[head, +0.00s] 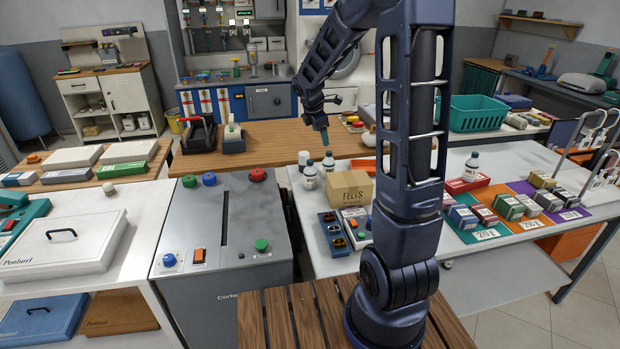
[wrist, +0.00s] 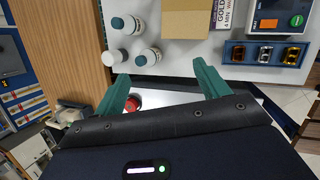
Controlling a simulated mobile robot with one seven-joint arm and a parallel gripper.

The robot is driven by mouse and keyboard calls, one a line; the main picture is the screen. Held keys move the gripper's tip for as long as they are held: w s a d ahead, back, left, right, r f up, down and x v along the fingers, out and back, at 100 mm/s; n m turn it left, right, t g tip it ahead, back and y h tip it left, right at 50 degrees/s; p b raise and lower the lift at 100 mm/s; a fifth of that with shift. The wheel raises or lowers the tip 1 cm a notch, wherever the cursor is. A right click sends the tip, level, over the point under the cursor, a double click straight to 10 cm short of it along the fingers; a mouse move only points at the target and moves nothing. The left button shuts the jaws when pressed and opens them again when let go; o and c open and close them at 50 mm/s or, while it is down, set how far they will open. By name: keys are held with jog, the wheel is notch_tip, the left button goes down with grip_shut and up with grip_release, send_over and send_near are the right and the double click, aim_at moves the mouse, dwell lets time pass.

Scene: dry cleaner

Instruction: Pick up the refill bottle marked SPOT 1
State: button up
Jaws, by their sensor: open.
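Two white bottles with dark caps, a near one (head: 310,179) and a far one (head: 328,165), stand upright beside a cardboard box on the white table. In the wrist view two teal-capped bottles show, an upper one (wrist: 134,22) and a lower one (wrist: 152,56). Their labels are too small to read, so I cannot tell which is SPOT 1. Another similar bottle (head: 471,166) stands farther right. My gripper (wrist: 161,71) is open with nothing between its green fingers. In the head view my gripper (head: 324,136) hangs above the bottles, apart from them.
A white-lidded jar (head: 303,160) stands close behind the bottles. The cardboard box (head: 350,188) is just right of them, with a blue tray (head: 333,236) in front. A grey cabinet (head: 222,230) with coloured knobs stands left. My arm's column hides part of the table.

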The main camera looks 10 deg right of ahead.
aim_at(310, 161)
jog(key=w+a+f+n, duration=0.4)
jog(key=w+f+n, duration=0.3)
jog(key=w+f, duration=0.3)
jog(key=x, duration=0.7)
jog(key=s+x, duration=0.1)
jog(key=x, duration=0.3)
jog(key=shift+d+f, duration=0.3)
jog(key=shift+d, duration=0.05)
jog(key=shift+c, duration=0.2)
jog(key=c, duration=1.5)
jog(key=shift+r, duration=0.1)
